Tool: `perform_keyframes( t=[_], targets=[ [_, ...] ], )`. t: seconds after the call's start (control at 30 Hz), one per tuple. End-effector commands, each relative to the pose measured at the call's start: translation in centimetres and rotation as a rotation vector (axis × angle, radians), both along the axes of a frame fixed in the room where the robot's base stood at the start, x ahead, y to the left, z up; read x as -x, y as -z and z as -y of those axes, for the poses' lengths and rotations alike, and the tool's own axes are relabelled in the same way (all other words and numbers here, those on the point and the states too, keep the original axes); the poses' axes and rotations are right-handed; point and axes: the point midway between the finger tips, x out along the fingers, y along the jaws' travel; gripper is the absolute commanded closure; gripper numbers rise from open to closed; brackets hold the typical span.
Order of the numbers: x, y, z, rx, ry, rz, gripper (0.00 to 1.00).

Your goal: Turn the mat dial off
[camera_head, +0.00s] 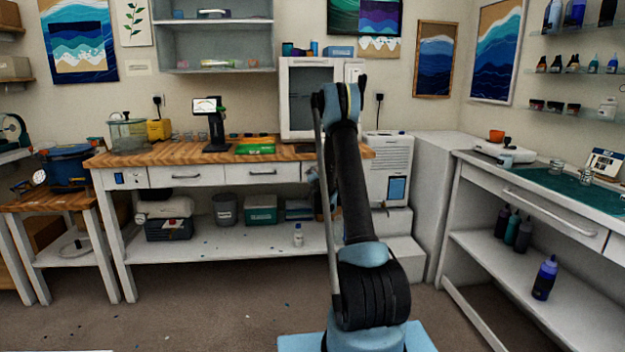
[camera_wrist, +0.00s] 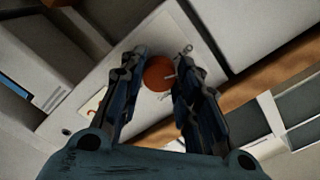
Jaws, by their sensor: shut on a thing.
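In the wrist view, a round orange-brown dial (camera_wrist: 157,72) sits on a white panel (camera_wrist: 150,38), with a small pale mark or pointer at its right side. My gripper (camera_wrist: 160,60) has one dark finger on either side of the dial and is shut on it. The dial's setting cannot be read. In the head view my raised arm stands before the wooden bench (camera_head: 190,155), and the dial and most of my gripper are hidden behind it.
The bench carries a green mat (camera_head: 255,149), a black stand with a screen (camera_head: 207,106) and a white cabinet (camera_head: 291,125). A white side counter (camera_head: 560,207) stands at the right. The floor (camera_head: 190,305) in front is mostly clear.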

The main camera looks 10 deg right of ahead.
Motion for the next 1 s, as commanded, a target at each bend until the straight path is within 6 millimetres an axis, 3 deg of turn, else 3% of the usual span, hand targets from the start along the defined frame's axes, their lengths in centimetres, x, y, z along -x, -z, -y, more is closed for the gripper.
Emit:
perform_keyframes(
  t=[0.6, 1.0],
  targets=[
    [-0.12, -0.24, -0.08, 0.584, -0.004, 0.001, 0.94],
    [-0.08, -0.24, -0.27, 0.852, -0.008, 0.002, 0.94]
  ],
)
